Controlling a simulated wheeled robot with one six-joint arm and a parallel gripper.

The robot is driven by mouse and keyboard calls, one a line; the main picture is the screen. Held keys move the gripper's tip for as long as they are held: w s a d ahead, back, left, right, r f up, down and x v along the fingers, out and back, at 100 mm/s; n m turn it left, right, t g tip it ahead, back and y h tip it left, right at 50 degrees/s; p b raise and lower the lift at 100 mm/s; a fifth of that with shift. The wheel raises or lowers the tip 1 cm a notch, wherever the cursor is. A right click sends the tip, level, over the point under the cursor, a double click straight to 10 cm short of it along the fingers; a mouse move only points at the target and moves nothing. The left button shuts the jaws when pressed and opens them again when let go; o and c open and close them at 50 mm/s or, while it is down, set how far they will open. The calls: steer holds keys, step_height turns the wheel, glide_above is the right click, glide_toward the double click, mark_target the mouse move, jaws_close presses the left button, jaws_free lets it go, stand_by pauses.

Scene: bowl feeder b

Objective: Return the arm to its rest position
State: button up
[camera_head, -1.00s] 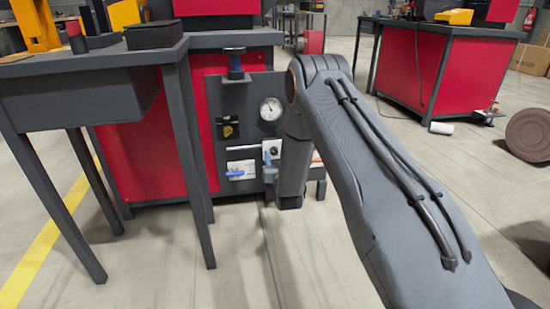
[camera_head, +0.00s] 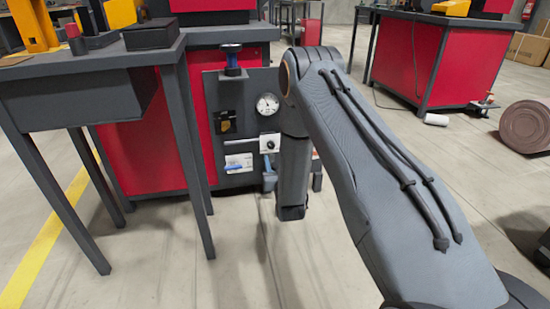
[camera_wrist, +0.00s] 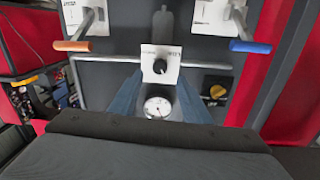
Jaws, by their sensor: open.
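My arm reaches in from the lower right in the head view, bends at its elbow, and a dark link hangs down in front of the control panel (camera_head: 235,95). My gripper is not clear in that view. In the wrist view, two blue-grey fingers of my gripper (camera_wrist: 161,84) stand apart with nothing between them. Beyond them, the panel (camera_wrist: 105,75) appears upside down. It has a gauge (camera_wrist: 157,106), a black knob on a white plate (camera_wrist: 160,66), an orange-handled valve (camera_wrist: 73,45) and a blue-handled valve (camera_wrist: 250,46). The fingers look clear of the panel.
A dark table (camera_head: 90,63) with long legs stands left of the panel. A red cabinet (camera_head: 148,135) is behind it. Another red workstation (camera_head: 440,65) and a brown round drum (camera_head: 527,125) are at the right. Floor (camera_head: 250,260) below the hanging link is open.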

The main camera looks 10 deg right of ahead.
steer(key=a+r+n+g+y, duration=0.2)
steer(key=a+r+g, duration=0.1)
steer(key=a+r, duration=0.55)
steer(key=s+a+r+n+g+y, duration=0.2)
steer(key=s+a+r+g, duration=0.35)
steer(key=s+a, duration=0.75)
steer(key=s+a+r+n+g, duration=0.1)
steer(key=s+a+r+g, duration=0.15)
steer(key=s, duration=0.85)
steer(key=s+a+r+n+g, duration=0.1)
steer(key=s+r+g, duration=0.25)
steer(key=s, duration=0.65)
steer(key=s+d+r+n+g+h, duration=0.1)
steer(key=s+d+r+g, duration=0.1)
steer(key=s, duration=0.8)
steer(key=s+d+r+n+g, duration=0.1)
steer(key=s+d+r, duration=0.1)
steer(key=s, duration=0.7)
steer(key=d+r+m+p, duration=0.2)
steer(key=d+r+p, duration=0.5)
steer(key=p, duration=0.5)
steer(key=d+r+m+h+p, duration=0.1)
steer(key=d+r+m+p, duration=0.1)
steer(key=d+r+p, duration=0.5)
steer(key=d+r+m+h+p, duration=0.1)
steer(key=d+r+p, duration=0.6)
steer(key=r+p, duration=0.7)
steer(key=shift+s+r+m+p, duration=0.25)
steer(key=shift+m+p, duration=0.45)
steer(key=shift+p, duration=1.85)
